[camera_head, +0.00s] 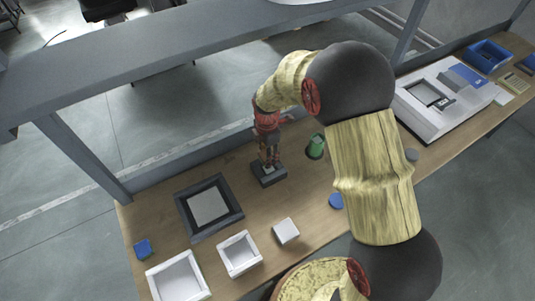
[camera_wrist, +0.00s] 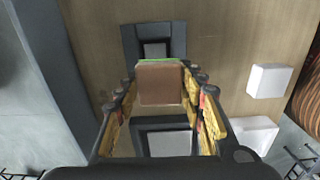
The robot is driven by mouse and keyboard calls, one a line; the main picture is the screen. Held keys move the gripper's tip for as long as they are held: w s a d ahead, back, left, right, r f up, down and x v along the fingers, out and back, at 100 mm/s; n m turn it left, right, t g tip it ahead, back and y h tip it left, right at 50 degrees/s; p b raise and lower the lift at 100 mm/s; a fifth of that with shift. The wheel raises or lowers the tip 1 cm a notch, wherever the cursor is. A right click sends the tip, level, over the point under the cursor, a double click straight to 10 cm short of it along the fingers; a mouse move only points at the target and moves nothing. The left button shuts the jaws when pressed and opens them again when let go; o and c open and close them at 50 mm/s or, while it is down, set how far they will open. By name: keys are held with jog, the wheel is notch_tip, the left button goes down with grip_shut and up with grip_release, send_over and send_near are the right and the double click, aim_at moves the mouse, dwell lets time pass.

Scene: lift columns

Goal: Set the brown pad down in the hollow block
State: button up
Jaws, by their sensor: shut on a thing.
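The brown pad (camera_wrist: 160,84) is held between the fingers of my gripper (camera_wrist: 162,90) in the wrist view, with a thin green edge along its far side. In the head view my gripper (camera_head: 267,157) points down over a small dark hollow block (camera_head: 269,178); I cannot make out the pad there. In the wrist view this dark block (camera_wrist: 177,38) shows beyond the pad, with a pale inside, and the pad covers its near edge. The pad looks above the block, but the exact gap cannot be told.
A larger dark frame (camera_head: 183,215) with a pale inside lies left of the small block. White hollow boxes (camera_head: 240,254), a solid white block (camera_head: 286,231), a green cup-like piece (camera_head: 315,146) and a blue disc (camera_head: 336,201) stand nearby. A grey rail (camera_head: 180,48) runs behind the table.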

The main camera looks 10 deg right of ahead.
jog(key=shift+w+d, duration=0.3)
jog(key=shift+w, duration=0.05)
jog(key=shift+w+d+f, duration=0.1)
jog(key=shift+w, duration=0.15)
jog(key=shift+f+b, duration=1.75)
jog(key=shift+f, duration=1.1)
jog(key=shift+f, duration=0.55)
jog(key=o, duration=1.2)
jog(key=shift+r, duration=0.1)
jog(key=shift+r+p, duration=2.05)
jog(key=shift+r, duration=1.4)
